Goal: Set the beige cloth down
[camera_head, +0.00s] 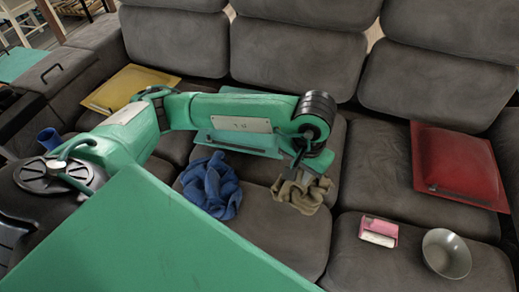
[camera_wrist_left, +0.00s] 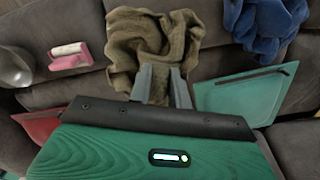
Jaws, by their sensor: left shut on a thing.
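The beige cloth (camera_head: 303,194) is a crumpled olive-beige heap at the middle seat's front right in the head view. It fills the top middle of the left wrist view (camera_wrist_left: 150,40). My left gripper (camera_head: 301,170) points down at it, and its two grey fingers (camera_wrist_left: 163,78) are shut on the near edge of the cloth. The cloth appears low over or touching the seat; I cannot tell which. My right gripper is not in view.
A blue cloth (camera_head: 211,186) lies left of the beige one. A pink-and-white object (camera_head: 379,231), a grey bowl (camera_head: 446,254) and a red folder-like item (camera_head: 455,165) are on the right seat. A yellow folder-like item (camera_head: 130,88) lies at left. The seat front (camera_head: 275,235) is bare.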

